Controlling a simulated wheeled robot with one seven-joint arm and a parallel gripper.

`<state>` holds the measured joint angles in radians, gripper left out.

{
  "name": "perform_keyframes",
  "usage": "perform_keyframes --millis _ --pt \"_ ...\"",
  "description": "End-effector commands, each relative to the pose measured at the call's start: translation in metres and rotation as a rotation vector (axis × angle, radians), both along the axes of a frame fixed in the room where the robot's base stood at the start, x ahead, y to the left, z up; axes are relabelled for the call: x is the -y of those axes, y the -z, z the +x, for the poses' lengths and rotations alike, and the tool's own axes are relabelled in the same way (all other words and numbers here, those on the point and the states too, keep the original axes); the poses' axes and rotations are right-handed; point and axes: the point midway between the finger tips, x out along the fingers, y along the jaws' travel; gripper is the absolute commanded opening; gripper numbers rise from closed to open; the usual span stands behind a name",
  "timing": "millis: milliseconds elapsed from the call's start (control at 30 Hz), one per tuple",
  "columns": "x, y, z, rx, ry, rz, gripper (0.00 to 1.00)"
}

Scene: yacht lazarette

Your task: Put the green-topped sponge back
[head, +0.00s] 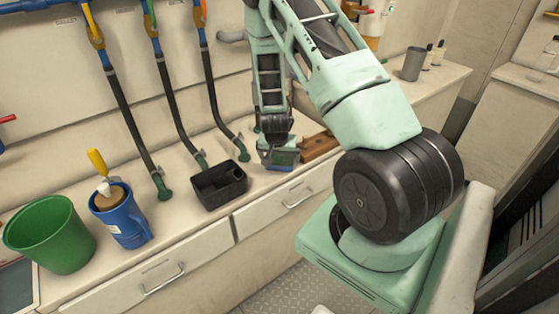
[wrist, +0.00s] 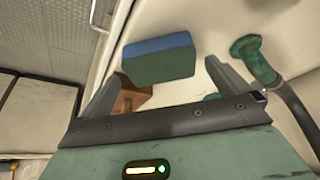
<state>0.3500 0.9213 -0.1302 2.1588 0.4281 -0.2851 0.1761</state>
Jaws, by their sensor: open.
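The sponge (wrist: 160,58) has a green layer and a blue layer. In the wrist view it lies ahead of my gripper (wrist: 162,74), between the lines of its two fingers, with clear gaps on both sides. In the head view the sponge (head: 284,160) rests on the counter near its front edge, green side up and blue below, partly hidden by my gripper (head: 277,147). My gripper is open and points down over it; nothing is held.
Hoses with green ends (head: 243,153) reach the counter behind.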

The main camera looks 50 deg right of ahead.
Motion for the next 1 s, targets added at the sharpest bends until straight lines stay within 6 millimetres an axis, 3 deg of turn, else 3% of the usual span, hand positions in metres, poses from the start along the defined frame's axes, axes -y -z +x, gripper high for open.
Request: perform_keyframes --millis 100,333,633,733,767,867,933,1000 --pt "-0.009 -0.025 -0.004 0.004 -0.002 -0.002 1.0" --pt "-0.022 -0.061 -0.012 0.001 -0.002 -0.002 1.0" --pt "-0.028 -0.077 -0.017 0.0 -0.002 0.001 1.0" --pt "-0.045 -0.082 -0.01 0.002 -0.043 0.023 1.0" --pt "-0.056 -0.086 -0.007 0.002 -0.069 0.037 1.0" --pt "-0.116 -0.105 0.006 -0.003 -0.22 0.108 1.0" --pt "-0.175 -0.127 0.008 -0.019 -0.379 0.169 1.0" --pt "-0.24 -0.151 -0.003 -0.047 -0.569 0.224 1.0"
